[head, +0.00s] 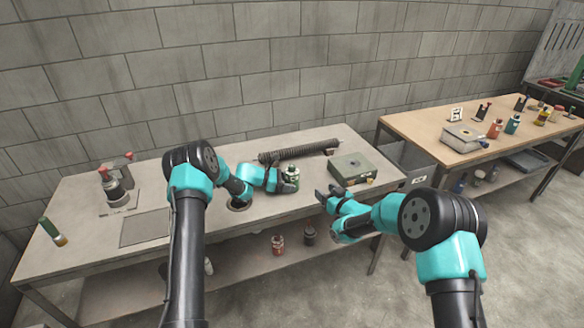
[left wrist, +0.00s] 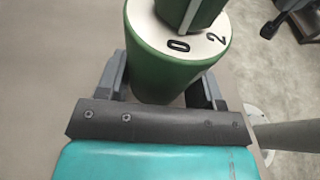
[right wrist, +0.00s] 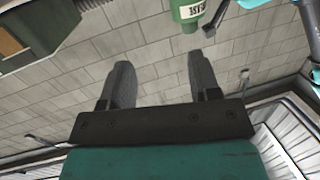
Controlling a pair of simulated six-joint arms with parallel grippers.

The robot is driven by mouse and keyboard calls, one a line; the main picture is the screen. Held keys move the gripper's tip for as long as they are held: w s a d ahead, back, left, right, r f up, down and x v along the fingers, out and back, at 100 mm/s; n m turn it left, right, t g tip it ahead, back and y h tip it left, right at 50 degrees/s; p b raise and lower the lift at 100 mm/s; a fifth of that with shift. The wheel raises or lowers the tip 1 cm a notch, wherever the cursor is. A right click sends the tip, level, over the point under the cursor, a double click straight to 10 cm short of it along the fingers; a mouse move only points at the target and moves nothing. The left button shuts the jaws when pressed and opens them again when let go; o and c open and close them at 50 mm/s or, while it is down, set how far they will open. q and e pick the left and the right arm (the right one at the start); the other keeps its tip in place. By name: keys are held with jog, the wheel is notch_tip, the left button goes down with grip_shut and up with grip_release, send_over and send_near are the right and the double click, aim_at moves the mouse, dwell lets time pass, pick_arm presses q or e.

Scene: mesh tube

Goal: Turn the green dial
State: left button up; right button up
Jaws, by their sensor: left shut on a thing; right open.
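The green dial (head: 291,177) stands on the near table, a green cylinder with a pale top. In the left wrist view the dial (left wrist: 165,65) shows a white face with the digits 0 and 2 and a green grip on top. My left gripper (head: 282,180) is shut on the dial's side, with one finger on each side of its body (left wrist: 158,85). My right gripper (head: 325,193) is open and empty, to the right of the dial near the front edge. In the right wrist view its fingers (right wrist: 163,85) stand apart and the dial (right wrist: 190,12) shows beyond them.
A dark ribbed tube (head: 300,151) lies behind the dial. A grey-green box (head: 352,168) stands to the right. A clamp-like device (head: 116,185), a flat plate (head: 145,228) and a green cylinder (head: 53,232) are at the left. Jars (head: 277,245) stand on the lower shelf.

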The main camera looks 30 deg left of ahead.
jog(key=n+y, duration=0.1)
jog(key=n, duration=0.1)
send_near(294, 168)
jog(key=shift+w+d+f+g, duration=0.1)
jog(key=shift+w+d+g, duration=0.1)
jog(key=shift+d+g, duration=0.2)
jog(key=shift+a, duration=0.2)
jog(key=shift+x, duration=5.85)
jog(key=c, duration=0.9)
jog(key=shift+c, duration=0.2)
